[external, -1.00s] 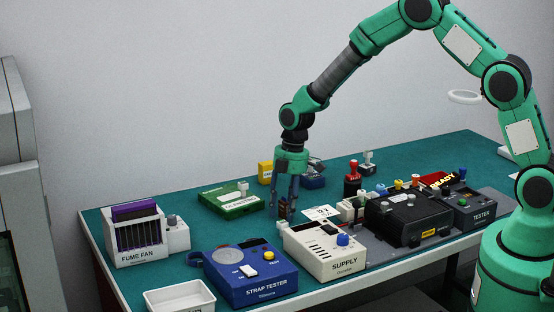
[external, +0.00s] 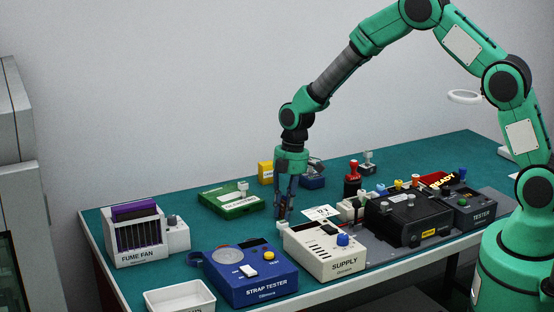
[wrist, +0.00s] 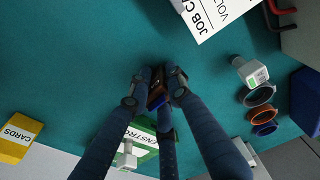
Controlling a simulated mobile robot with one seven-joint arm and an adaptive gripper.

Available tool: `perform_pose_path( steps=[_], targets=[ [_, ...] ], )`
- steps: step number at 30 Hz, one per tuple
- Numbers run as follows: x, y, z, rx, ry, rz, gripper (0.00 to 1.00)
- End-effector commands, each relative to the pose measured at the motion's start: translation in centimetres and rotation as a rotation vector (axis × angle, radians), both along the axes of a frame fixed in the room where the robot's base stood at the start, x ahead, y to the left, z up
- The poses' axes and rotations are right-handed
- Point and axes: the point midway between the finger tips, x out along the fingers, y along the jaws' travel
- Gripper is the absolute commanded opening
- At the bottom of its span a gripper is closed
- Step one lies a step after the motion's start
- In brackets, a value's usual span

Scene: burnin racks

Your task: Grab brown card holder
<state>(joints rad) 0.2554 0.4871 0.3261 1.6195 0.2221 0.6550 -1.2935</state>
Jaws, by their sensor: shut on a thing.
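My gripper (external: 284,212) points straight down at the table, behind the supply box. In the wrist view its fingers (wrist: 155,88) are closed around a small brown object (wrist: 158,77), which looks like the card holder. Its top edge shows between the fingertips, with a dark part and a bit of blue below it. The fingers hide most of it.
The white supply box (external: 325,250) and blue strap tester (external: 250,272) stand in front. A green box (external: 230,200) is to the left, with a yellow cards box (external: 265,172) behind. A white job card (wrist: 210,15) lies beside the gripper.

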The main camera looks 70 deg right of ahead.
Motion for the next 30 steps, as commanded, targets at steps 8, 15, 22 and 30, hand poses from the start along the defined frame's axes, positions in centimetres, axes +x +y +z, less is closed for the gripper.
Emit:
perform_pose_path(
  steps=[8,15,22,30],
  targets=[
    [0.0,0.0,0.9,0.000,0.000,0.000,0.01],
    [0.1,0.0,3.9,0.000,-0.003,0.000,0.01],
    [0.1,0.0,7.5,-0.001,-0.002,0.001,0.01],
    [0.0,0.0,9.8,0.000,0.000,0.000,0.01]
  ],
)
